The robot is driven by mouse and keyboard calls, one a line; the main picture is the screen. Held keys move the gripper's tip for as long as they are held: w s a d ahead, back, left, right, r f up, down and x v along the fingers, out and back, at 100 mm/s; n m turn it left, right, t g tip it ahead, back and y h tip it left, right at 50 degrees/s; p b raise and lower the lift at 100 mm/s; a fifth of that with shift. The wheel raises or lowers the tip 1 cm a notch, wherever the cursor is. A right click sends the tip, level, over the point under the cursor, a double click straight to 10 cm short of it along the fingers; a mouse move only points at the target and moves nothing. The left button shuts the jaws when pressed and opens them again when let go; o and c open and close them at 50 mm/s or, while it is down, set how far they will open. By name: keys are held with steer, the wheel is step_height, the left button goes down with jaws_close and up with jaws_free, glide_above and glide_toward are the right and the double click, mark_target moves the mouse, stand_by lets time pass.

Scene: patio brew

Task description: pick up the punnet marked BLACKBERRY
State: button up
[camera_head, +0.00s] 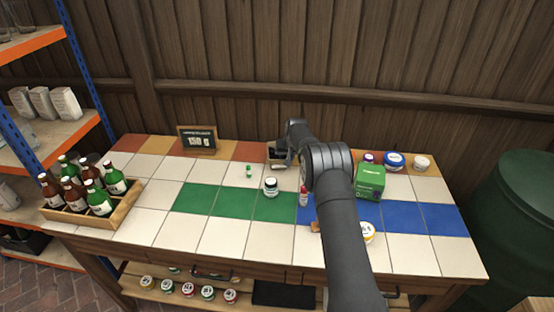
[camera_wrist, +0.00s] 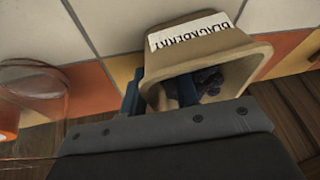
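The tan punnet (camera_wrist: 190,45) has a white label reading BLACKBERRY, upside down in the wrist view, with dark berries inside. In the head view the punnet (camera_head: 272,156) is at the table's back edge, partly hidden by my arm. My gripper (camera_wrist: 160,93) straddles the punnet's near-left wall: one blue finger is outside it and the other reaches inside, beside the berries. Whether the fingers press on the wall is not clear. In the head view my gripper (camera_head: 284,160) is mostly hidden against the punnet.
A clear glass vessel (camera_wrist: 30,95) is left of the punnet in the wrist view. A scale sign (camera_head: 198,140) and wooden bottle crate (camera_head: 122,208) are at left. A green box (camera_head: 370,180), small jars (camera_head: 271,187) and a red bottle (camera_head: 303,197) stand on the tiles. The wooden fence is close behind.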

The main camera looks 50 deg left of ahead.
steer(key=shift+r, duration=0.1)
steer(key=shift+o, duration=0.4)
steer(key=v, duration=1.6)
steer(key=shift+d+r, duration=0.2)
steer(key=shift+r, duration=0.15)
steer(key=o, duration=0.4)
steer(key=shift+s+r, duration=0.1)
steer(key=shift+r, duration=0.05)
steer(key=shift+c, duration=0.2)
steer(key=o, duration=1.1)
steer(key=shift+d, duration=0.1)
steer(key=shift+o, duration=0.2)
steer(key=s+a+r+t, duration=0.1)
steer(key=s+a+r, duration=0.1)
steer(key=s+a, duration=0.2)
steer(key=shift+h, duration=0.4)
steer(key=shift+w+a+x, duration=0.1)
steer(key=shift+w+x, duration=0.05)
steer(key=shift+x, duration=4.15)
steer(key=shift+w+a+x, duration=0.1)
steer(key=shift+w+x, duration=0.05)
steer(key=shift+x, duration=4.15)
steer(key=shift+f, duration=0.1)
